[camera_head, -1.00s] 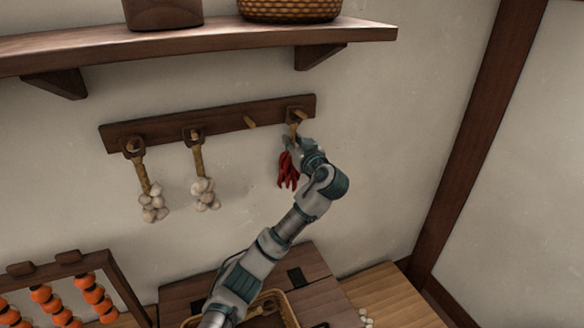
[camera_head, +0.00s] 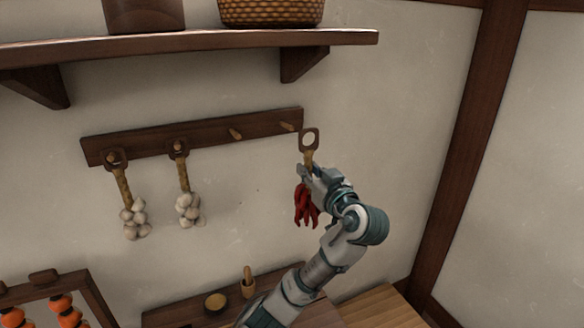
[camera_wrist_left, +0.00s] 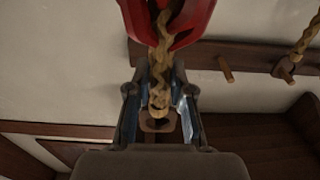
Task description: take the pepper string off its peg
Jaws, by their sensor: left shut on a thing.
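The pepper string (camera_head: 306,207) is a bunch of red peppers below a tan braid, with a dark wooden ring (camera_head: 309,138) at its top. My left gripper (camera_head: 312,173) is shut on its braid, just above the peppers. The ring is off the rail, to the right of the rail's end, and the rightmost peg (camera_head: 288,127) is bare. In the left wrist view the red peppers (camera_wrist_left: 205,14) are at the top, and the braid runs between the fingers (camera_wrist_left: 160,98) to the ring. My right gripper is not in view.
Two garlic strings (camera_head: 126,190) (camera_head: 184,180) hang from the left pegs of the peg rail (camera_head: 205,136). Another bare peg (camera_head: 235,134) stands between. A shelf (camera_head: 200,46) with a basket (camera_head: 272,12) is above. A pestle (camera_head: 248,282) and small bowl (camera_head: 215,301) are below. The wall to the right is clear.

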